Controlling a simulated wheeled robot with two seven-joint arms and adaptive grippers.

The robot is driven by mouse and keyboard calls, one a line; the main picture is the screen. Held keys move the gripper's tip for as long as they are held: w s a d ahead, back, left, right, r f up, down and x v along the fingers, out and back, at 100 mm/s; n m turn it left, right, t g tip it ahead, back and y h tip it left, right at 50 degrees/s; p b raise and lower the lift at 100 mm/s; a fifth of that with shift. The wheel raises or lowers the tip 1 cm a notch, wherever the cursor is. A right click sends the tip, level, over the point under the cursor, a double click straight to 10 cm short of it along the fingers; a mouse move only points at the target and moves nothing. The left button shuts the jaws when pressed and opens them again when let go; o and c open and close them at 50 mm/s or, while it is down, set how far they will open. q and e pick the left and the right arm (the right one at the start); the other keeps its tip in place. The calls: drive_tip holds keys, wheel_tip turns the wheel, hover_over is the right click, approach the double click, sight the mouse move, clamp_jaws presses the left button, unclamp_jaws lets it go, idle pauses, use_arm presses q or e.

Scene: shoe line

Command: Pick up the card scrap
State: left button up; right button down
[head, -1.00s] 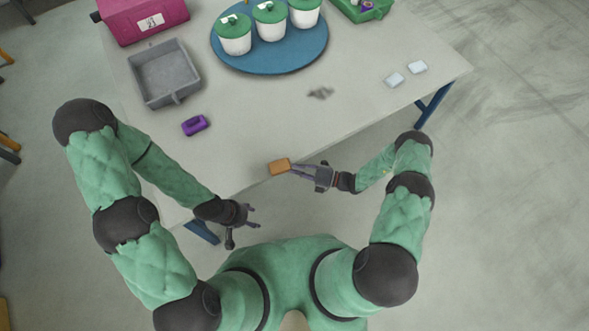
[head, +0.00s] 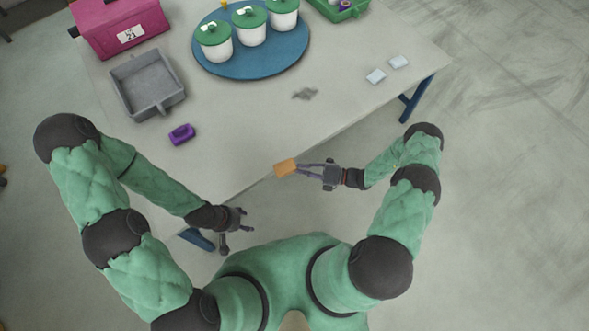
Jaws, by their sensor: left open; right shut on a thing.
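An orange-brown piece, which looks like the card scrap (head: 286,167), is between the fingertips of my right gripper (head: 298,169) at the table's front edge. My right gripper is shut on it. From above I cannot tell whether the piece touches the table or is just clear of it. My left gripper (head: 240,228) is open and empty, in front of the table edge and away from the piece.
The front middle is clear.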

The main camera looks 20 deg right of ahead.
drive_tip(key=s+d+r, duration=0.2)
drive_tip(key=s+d, duration=0.1)
drive_tip(key=d, duration=0.4)
drive_tip(key=shift+r, duration=0.4)
drive_tip(key=shift+s, duration=0.1)
